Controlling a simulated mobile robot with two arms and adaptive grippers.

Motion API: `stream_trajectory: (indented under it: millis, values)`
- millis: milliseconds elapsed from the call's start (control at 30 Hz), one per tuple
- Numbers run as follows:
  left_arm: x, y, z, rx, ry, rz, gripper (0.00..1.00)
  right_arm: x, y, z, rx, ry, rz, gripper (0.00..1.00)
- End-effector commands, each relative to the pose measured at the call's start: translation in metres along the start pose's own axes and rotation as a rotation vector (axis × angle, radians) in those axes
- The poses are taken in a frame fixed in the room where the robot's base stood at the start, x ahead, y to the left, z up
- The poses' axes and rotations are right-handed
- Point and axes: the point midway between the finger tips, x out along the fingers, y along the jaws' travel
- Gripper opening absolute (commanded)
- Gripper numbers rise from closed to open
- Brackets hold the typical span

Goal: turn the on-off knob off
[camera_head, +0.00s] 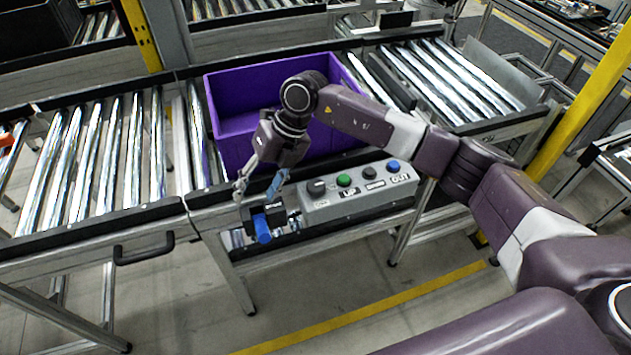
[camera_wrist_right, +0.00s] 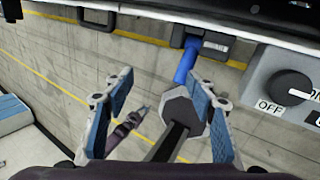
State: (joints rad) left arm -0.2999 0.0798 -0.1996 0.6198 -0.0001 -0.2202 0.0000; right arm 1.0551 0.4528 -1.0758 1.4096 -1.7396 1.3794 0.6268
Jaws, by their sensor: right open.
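The black on-off knob (camera_head: 316,187) is at the left end of a grey control box (camera_head: 357,196). In the right wrist view the knob (camera_wrist_right: 293,84) is at the right edge, with an OFF label at its lower left and another label, partly cut off, on its right. A white line on it points to the lower right. My right gripper (camera_head: 258,188) is open and empty, left of the knob and apart from it. Its two blue-padded fingers (camera_wrist_right: 160,88) show in the wrist view. What seems my left gripper (camera_wrist_right: 144,109) is small and far below there.
A green button (camera_head: 344,180) and a blue button (camera_head: 393,165) are right of the knob. A purple crate (camera_head: 232,147) stands on the roller conveyor behind the box. A blue cylindrical part (camera_head: 262,228) on a black bracket sits just below my right gripper. Open floor lies in front.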

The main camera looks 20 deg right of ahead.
Motion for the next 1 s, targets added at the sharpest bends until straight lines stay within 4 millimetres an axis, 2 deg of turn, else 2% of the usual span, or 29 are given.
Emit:
stream_trajectory:
  millis: [33, 100, 200, 233, 367, 800, 1000]
  values:
    - [0.000, 0.000, 0.000, 0.000, 0.000, 0.000, 0.00, -0.018, -0.034, 0.007, 0.022, 0.008, -0.123, 0.51]
    - [0.000, 0.000, 0.000, 0.000, 0.000, 0.000, 0.00, -0.039, -0.072, 0.011, 0.058, 0.022, -0.264, 0.51]
    - [0.000, 0.000, 0.000, 0.000, 0.000, 0.000, 0.00, -0.065, -0.107, 0.013, 0.103, 0.036, -0.399, 0.51]
    - [0.000, 0.000, 0.000, 0.000, 0.000, 0.000, 0.00, -0.071, -0.113, 0.013, 0.113, 0.039, -0.424, 0.51]
    - [-0.003, 0.000, 0.000, 0.000, 0.000, 0.000, 0.00, -0.079, -0.128, 0.011, 0.135, 0.047, -0.476, 0.51]
    - [-0.026, 0.000, -0.003, 0.000, 0.001, 0.000, 0.00, -0.023, -0.155, 0.006, 0.135, 0.049, -0.474, 0.51]
    - [-0.028, 0.000, -0.003, 0.001, 0.001, 0.000, 0.00, -0.012, -0.161, 0.005, 0.134, 0.047, -0.473, 0.51]
